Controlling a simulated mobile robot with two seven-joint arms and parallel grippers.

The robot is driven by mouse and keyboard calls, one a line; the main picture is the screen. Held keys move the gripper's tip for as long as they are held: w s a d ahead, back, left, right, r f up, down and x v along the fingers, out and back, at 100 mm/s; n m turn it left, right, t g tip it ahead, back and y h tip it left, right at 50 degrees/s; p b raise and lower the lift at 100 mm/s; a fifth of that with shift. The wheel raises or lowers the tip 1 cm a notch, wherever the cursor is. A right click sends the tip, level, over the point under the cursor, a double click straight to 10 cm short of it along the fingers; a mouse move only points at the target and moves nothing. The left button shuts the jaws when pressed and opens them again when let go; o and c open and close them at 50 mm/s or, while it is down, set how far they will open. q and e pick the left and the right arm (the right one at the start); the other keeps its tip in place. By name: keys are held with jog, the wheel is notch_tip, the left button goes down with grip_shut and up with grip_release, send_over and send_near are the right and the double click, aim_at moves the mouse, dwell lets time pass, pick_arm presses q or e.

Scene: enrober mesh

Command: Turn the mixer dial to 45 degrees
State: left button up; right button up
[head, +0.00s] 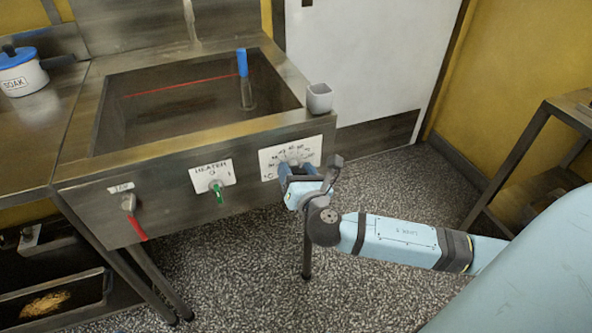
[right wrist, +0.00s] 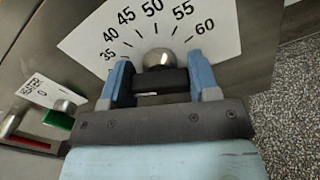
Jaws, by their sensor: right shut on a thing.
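The mixer dial sits on a white number plate on the steel tank's front, at its right end. In the head view the plate (head: 312,146) is partly hidden by my gripper. In the right wrist view the dial's round silver part (right wrist: 159,59) and a black bar (right wrist: 160,80) show below an arc of marks from 35 to 60. My right gripper (head: 300,176) is at the dial, its two blue fingers (right wrist: 160,83) on either side of the black bar, shut on it. I cannot tell which mark the dial points to. My left gripper is not in view.
Left of the dial are the heater switch (head: 216,186) with a green lever and a valve (head: 129,203) with a red handle. Speckled floor lies clear below.

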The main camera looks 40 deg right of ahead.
jog(key=shift+m, duration=3)
jog(key=shift+f+m, duration=0.1)
jog(key=shift+m, duration=0.9)
jog(key=m, duration=0.2)
jog(key=shift+m, duration=1.3)
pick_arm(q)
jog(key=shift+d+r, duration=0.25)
pick_arm(e)
jog(key=shift+m, duration=0.6)
